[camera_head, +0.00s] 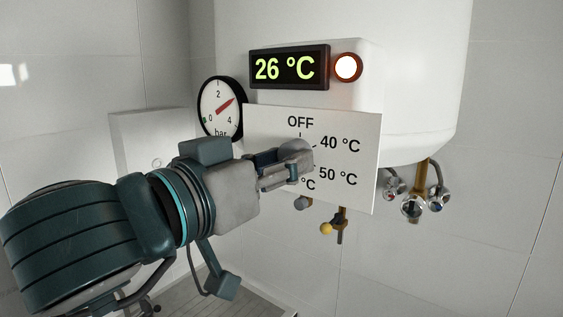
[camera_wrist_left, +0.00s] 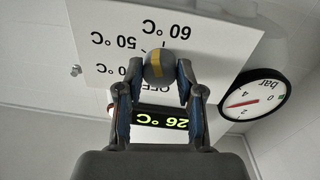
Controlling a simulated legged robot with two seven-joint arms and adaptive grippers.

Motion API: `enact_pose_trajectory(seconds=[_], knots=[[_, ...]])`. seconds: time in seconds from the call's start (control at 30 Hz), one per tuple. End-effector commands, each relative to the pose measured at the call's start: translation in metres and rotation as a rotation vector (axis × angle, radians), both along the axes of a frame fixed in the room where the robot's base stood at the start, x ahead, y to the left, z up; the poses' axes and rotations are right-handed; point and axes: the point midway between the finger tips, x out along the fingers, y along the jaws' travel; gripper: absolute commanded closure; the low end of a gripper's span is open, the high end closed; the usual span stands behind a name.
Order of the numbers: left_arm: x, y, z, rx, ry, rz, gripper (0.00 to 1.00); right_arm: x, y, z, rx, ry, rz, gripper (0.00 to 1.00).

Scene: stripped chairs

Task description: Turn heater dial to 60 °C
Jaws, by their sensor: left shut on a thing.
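The grey heater dial (camera_head: 298,150) sits on a white plate (camera_head: 360,125) marked OFF at the top, 40 °C at the right and 50 °C below it. Only "°C" of the lower label shows past my gripper. In the left wrist view, upside down, the dial (camera_wrist_left: 157,66) has a yellow stripe lying roughly along the OFF to 60 °C line; I cannot tell which end points. My left gripper (camera_head: 290,168) is shut on the dial, a finger on each side. The black display (camera_head: 289,67) reads 26 °C in green. My right gripper is out of view.
A round pressure gauge (camera_head: 220,107) is left of the plate, close to my left arm. A lit lamp with a red rim (camera_head: 347,67) is beside the display. The white heater tank (camera_head: 425,80) is behind. Taps (camera_head: 412,206) and a yellow-knobbed valve (camera_head: 326,228) hang below.

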Motion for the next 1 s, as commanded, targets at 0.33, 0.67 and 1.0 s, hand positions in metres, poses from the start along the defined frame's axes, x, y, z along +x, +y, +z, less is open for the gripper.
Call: enact_pose_trajectory(seconds=[0.33, 0.67, 1.0], knots=[[0.002, -0.0011, -0.0047, 0.216, -0.14, -0.002, 0.98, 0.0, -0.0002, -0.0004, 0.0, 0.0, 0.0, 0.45], [0.002, -0.0008, -0.004, 0.309, -0.209, -0.001, 0.98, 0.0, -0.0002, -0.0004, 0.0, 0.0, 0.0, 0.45], [0.0019, -0.0006, -0.0036, 0.324, -0.222, -0.001, 0.98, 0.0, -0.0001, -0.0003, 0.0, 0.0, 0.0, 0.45]])
